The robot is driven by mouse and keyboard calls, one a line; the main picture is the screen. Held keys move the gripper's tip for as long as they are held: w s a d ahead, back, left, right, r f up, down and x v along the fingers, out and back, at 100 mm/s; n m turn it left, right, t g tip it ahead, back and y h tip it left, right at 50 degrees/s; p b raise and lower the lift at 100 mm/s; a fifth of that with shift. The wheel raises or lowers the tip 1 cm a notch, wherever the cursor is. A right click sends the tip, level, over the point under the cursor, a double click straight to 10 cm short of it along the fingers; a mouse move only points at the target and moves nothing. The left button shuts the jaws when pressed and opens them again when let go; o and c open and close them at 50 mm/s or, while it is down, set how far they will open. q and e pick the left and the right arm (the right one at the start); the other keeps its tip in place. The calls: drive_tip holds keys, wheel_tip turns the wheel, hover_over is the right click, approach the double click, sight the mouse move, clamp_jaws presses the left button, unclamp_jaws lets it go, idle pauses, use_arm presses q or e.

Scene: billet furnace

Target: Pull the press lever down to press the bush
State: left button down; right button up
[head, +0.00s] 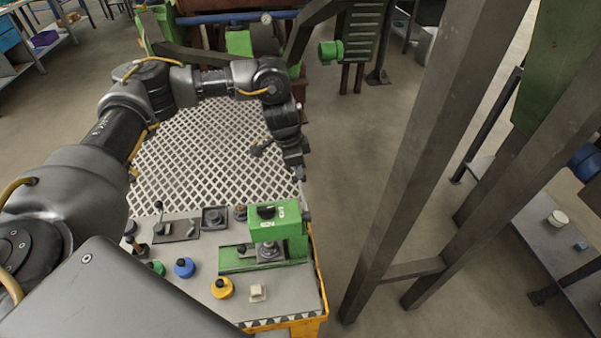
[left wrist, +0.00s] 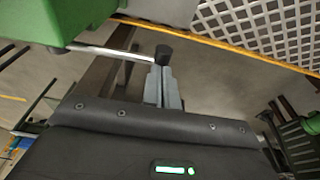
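The green press (head: 275,222) stands at the right end of the grey bench top, on a green base. A metallic part, perhaps the bush, sits under its head (head: 269,251); details are too small to tell. In the left wrist view, the press lever (left wrist: 115,52) is a silver rod coming from the green body (left wrist: 68,20), ending in a black knob (left wrist: 165,53). My left gripper (head: 302,176) is behind and above the press in the head view. Its fingers look shut together, with their tips (left wrist: 164,68) right at the knob; contact cannot be told. My right gripper is out of view.
The bench top (head: 205,262) holds a blue knob (head: 184,267), a yellow knob (head: 222,288), a white block (head: 258,293) and dark fixtures. A white grating (head: 205,145) lies behind. A dark steel frame (head: 425,150) rises at the right, with clear floor before it.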

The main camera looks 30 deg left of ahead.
use_arm(q)
drive_tip(key=shift+s+f, duration=0.1)
drive_tip(key=shift+f, duration=0.4)
idle(0.6)
wheel_tip(320, 180, up, 10)
drive_tip(key=p, duration=1)
wheel_tip(320, 180, up, 5)
drive_tip(key=p, duration=0.4)
drive_tip(key=shift+f, duration=0.1)
idle(0.4)
